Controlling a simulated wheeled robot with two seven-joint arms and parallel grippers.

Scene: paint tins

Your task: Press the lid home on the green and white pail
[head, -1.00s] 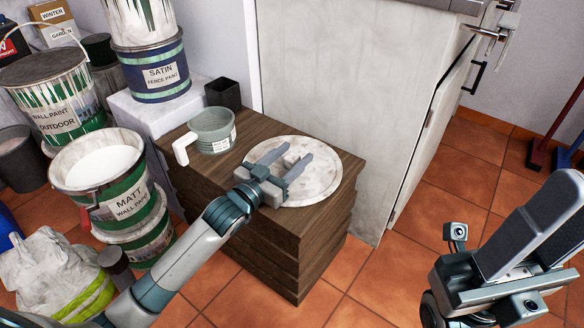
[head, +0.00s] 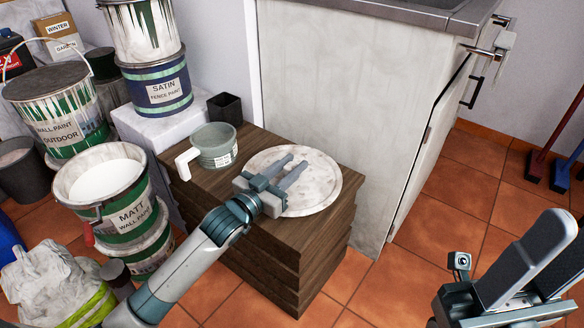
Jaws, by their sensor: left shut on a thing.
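The green and white pail (head: 128,215), labelled MATT WALL PAINT, stands open at the left with white paint (head: 100,180) inside. It is upright on top of another tin (head: 150,252).
Stacked tins (head: 158,85) and a lidded wall paint tin (head: 60,115) stand behind the pail.

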